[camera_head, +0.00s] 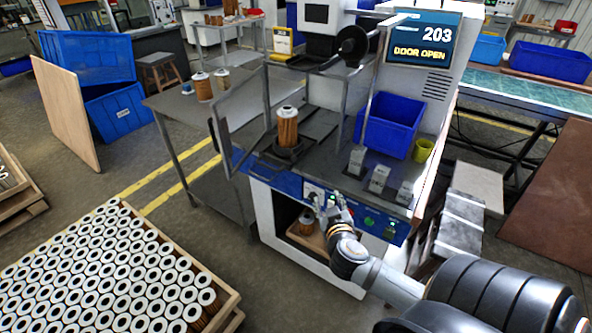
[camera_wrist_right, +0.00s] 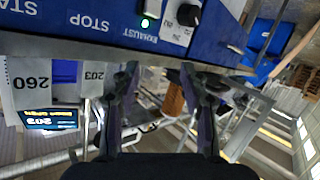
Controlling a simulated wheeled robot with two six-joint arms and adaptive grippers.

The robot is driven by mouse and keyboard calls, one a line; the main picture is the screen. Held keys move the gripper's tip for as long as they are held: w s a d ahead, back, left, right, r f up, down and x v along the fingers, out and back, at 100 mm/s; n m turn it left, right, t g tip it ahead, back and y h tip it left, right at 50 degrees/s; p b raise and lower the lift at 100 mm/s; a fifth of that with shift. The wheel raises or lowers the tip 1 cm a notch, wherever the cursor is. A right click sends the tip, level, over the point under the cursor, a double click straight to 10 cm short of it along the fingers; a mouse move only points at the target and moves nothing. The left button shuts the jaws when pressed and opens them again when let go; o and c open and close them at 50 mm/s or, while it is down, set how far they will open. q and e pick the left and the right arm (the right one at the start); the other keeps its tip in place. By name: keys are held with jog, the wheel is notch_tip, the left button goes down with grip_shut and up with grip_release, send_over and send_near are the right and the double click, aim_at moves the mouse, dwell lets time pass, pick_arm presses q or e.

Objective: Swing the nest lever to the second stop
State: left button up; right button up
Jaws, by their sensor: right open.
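A black knob-like lever (camera_wrist_right: 188,14) on a white marked plate sits on the machine's blue front panel in the right wrist view. The plate also shows in the head view (camera_head: 312,192). I cannot tell at which stop the lever stands. My right gripper (camera_head: 330,204) is in front of this panel, just right of the plate. In the right wrist view its two fingers (camera_wrist_right: 160,72) are apart with nothing held between them. A filter cartridge (camera_head: 287,127) stands upright in the dark nest (camera_head: 288,150) on the machine deck. My left gripper is out of view.
The screen (camera_head: 421,40) reads 203, DOOR OPEN. The clear door (camera_head: 236,107) stands open at left. Grey numbered blocks (camera_head: 378,178) and a blue bin (camera_head: 388,125) are on the deck. A green-lit exhaust switch (camera_wrist_right: 151,12) adjoins the plate. A crate of cartridges (camera_head: 222,300) is lower left.

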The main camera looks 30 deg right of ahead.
aim_at(295, 161)
jog(key=w+a+r+n+t+y, duration=0.3)
jog(key=w+r+t+y, duration=0.1)
jog(key=r+t, duration=0.1)
jog(key=w, duration=0.3)
jog(key=w+d+p, duration=0.1)
jog(key=w, duration=0.5)
jog(key=shift+w+d+r, duration=0.25)
jog(key=shift+d+r, duration=0.05)
jog(key=shift+w+f, duration=0.1)
jog(key=shift+w, duration=0.35)
jog(key=shift+c, duration=0.5)
grip_shut()
